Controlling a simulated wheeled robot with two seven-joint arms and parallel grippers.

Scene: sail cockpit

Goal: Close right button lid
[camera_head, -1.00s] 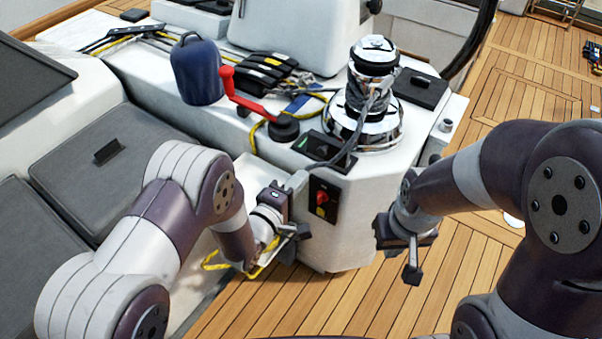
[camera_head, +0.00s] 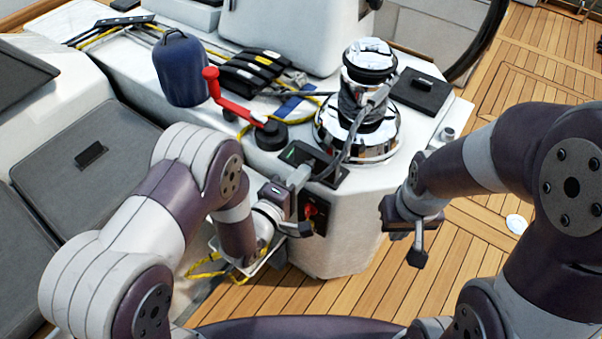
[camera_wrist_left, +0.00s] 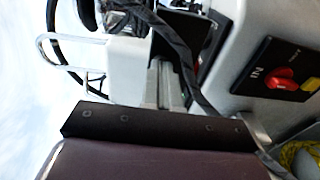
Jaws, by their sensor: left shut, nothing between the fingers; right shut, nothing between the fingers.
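The dark button panel (camera_head: 325,168) lies on top of the white console, below the chrome winch, with a green mark at its left end. A grey cable runs down beside its right end. The right lid is too small and partly covered to tell how far it stands open. My left gripper (camera_head: 299,177) is shut and empty, its grey fingertips at the panel's front edge; I cannot tell if they touch. In the left wrist view its shut fingers (camera_wrist_left: 165,84) reach toward a dark part beside the cable. My right gripper (camera_head: 416,257) is shut and empty, right of the console.
The chrome winch (camera_head: 362,115) stands behind the panel. A red-handled crank (camera_head: 232,103) and blue bag (camera_head: 181,70) are to the left. A red switch panel (camera_head: 314,214) is on the console's front face. Wooden deck (camera_head: 345,297) lies below.

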